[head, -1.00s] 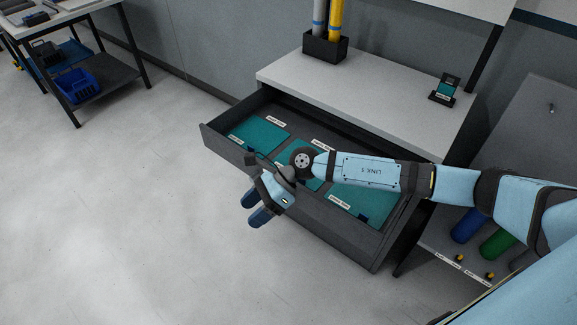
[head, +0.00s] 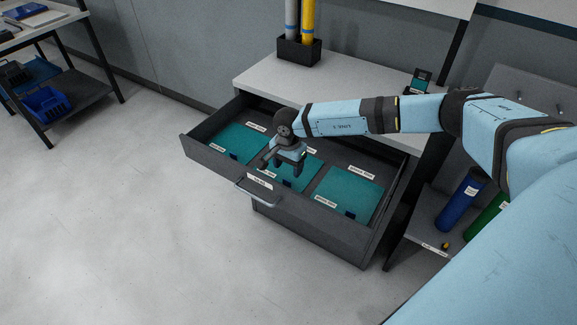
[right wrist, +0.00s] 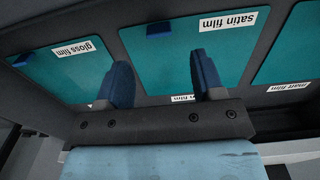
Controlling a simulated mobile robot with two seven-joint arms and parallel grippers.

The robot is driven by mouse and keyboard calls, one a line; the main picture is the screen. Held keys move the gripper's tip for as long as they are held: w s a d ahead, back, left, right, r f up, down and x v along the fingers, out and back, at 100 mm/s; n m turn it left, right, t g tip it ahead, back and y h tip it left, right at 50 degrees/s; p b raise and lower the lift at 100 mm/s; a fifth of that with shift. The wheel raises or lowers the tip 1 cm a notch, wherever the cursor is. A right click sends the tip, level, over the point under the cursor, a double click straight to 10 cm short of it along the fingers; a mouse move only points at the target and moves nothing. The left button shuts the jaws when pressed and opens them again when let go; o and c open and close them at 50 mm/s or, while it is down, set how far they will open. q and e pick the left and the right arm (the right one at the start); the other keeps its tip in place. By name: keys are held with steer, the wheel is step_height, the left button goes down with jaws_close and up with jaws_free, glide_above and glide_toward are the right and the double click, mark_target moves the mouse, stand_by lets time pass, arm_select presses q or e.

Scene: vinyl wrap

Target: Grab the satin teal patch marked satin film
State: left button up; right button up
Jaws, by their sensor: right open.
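Three teal patches lie in the open drawer. The middle patch (head: 309,172) is partly hidden by my arm. In the right wrist view this patch (right wrist: 165,60) has an upside-down "satin film" label (right wrist: 228,22) at its upper edge, beside a dark blue tab (right wrist: 160,29). My right gripper (head: 289,168) points down over the middle patch. In the right wrist view its two blue fingers (right wrist: 163,77) are apart, with nothing between them, and the patch shows beyond them. I cannot tell the height of the fingertips above it. My left gripper is not in view.
The right patch (head: 350,192) corresponds to the one labelled "gloss film" (right wrist: 72,48); the left patch (head: 238,142) lies clear. The drawer's front wall (head: 320,232) carries a handle (head: 258,194). The worktop (head: 255,78) stands behind. Floor at left is free.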

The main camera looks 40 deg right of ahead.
mark_target(284, 174)
steer(key=shift+s+a+f+p, duration=0.1)
steer(key=shift+a+f+p, duration=0.1)
steer(key=shift+f, duration=1.35)
steer(key=shift+a+f+p, duration=0.1)
steer(key=shift+f+p, duration=0.1)
steer(key=shift+f, duration=1.35)
steer(key=c, duration=1.1)
